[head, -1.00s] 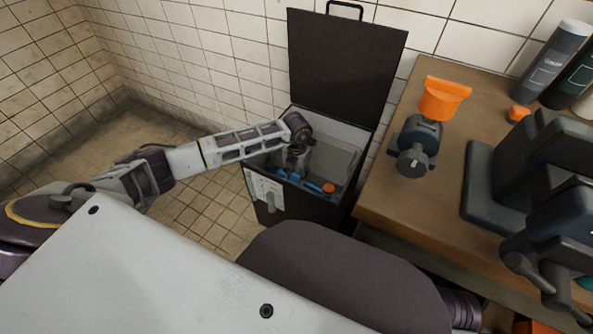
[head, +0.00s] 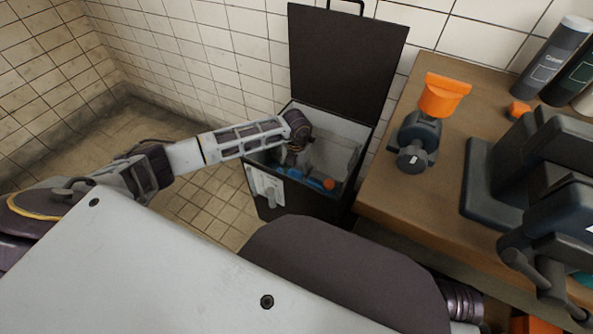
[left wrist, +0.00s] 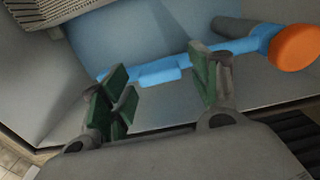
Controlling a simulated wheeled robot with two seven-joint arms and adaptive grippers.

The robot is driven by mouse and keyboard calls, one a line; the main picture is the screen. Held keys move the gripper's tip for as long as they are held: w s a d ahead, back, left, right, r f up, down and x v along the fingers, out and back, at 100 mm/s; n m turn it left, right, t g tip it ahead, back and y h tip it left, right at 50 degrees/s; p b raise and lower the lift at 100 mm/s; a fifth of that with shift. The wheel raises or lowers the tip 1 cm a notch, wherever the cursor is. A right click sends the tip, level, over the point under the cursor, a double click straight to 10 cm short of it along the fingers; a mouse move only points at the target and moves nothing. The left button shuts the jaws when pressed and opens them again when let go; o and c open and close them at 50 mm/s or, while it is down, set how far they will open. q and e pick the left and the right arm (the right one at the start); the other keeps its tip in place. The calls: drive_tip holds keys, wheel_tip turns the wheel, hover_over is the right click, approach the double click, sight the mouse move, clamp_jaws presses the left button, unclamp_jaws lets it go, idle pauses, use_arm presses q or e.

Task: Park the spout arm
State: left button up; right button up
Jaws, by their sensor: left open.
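A blue bar (left wrist: 160,75) with a round orange end (left wrist: 294,47) lies inside the open dark box; I take it for the spout arm. In the head view, its blue part (head: 294,174) and orange end (head: 329,184) show low in the box. My left gripper (head: 296,160) reaches down into the box from above. In the left wrist view its green-padded fingers (left wrist: 160,88) are spread, with the bar running across between and behind them. I cannot tell whether they touch it. My right gripper is not in view.
The box's dark lid (head: 345,55) stands open at the back, and a pale lever plate (head: 265,188) is on its front. A wooden bench (head: 400,205) to the right holds a grey fitting with an orange funnel (head: 443,95), a dark machine (head: 490,185) and bottles (head: 551,57).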

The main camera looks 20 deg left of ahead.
sight(296, 172)
use_arm(q)
drive_tip(key=shift+r, duration=0.1)
wheel_tip(296, 172, up, 12)
idle(0.8)
idle(0.7)
